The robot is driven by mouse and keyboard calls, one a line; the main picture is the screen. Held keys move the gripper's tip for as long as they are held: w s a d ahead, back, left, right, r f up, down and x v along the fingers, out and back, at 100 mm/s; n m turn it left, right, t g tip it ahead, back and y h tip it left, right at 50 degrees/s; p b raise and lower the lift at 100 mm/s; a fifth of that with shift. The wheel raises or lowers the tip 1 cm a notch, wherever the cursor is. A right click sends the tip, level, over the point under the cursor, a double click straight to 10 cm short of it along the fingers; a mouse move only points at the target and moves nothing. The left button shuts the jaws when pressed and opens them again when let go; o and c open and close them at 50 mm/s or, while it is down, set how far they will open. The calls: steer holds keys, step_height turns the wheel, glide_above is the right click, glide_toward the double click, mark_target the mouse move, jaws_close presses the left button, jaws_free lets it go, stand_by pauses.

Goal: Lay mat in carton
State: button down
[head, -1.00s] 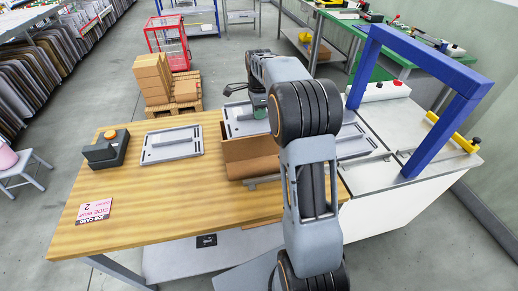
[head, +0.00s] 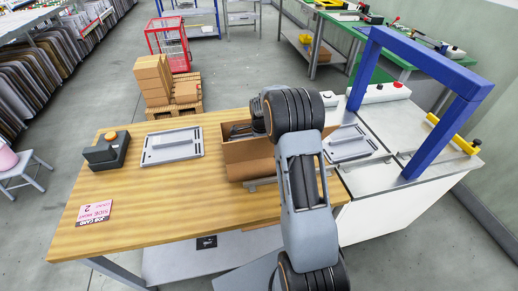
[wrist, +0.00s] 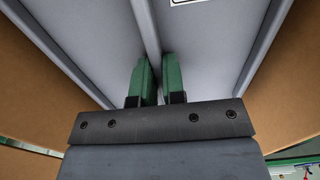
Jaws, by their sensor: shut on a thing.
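The mat (wrist: 208,50) is a grey panel with raised side edges and a central rib. My gripper (wrist: 158,80) has its green fingers shut on that rib. The brown carton (head: 248,171) stands on the wooden table, partly behind my arm. Its brown walls (wrist: 298,75) show on both sides of the mat in the wrist view, so the mat is at or inside the carton's opening. I cannot tell whether it touches the bottom. In the head view the mat is largely hidden by the carton's wall and my arm.
A similar grey panel (head: 172,146) lies on the table, left of the carton. A black device with an orange button (head: 107,149) and a pink card (head: 94,212) are further left. Another grey panel (head: 350,143) lies under the blue gantry (head: 425,66) at right.

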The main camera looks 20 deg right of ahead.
steer(key=shift+f, duration=0.75)
steer(key=shift+f, duration=0.15)
steer(key=c, duration=1.2)
jaws_free()
step_height(320, 180, up, 12)
steer(key=shift+a, duration=0.1)
